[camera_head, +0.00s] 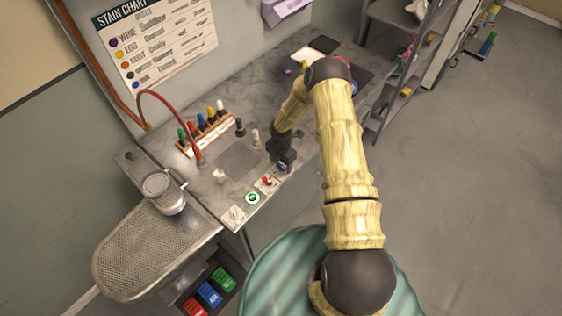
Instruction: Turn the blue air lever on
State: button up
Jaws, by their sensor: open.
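A small blue lever (281,167) sits on the front edge of the counter, at the right end of a row of controls. My gripper (284,160) is right over it, pointing down, and partly hides it. The jaws are open. I cannot tell whether the fingers touch the lever, or which way the lever is turned.
Beside it are a red lever (267,181), a green ringed control (252,198) and a white control plate (236,214). Red, blue and green pedals (210,294) are below. A bottle rack (207,131) and red hose (168,98) stand behind. A perforated board (150,250) juts out left.

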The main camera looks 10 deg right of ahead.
jog(key=shift+f, duration=0.25)
jog(key=c, duration=1)
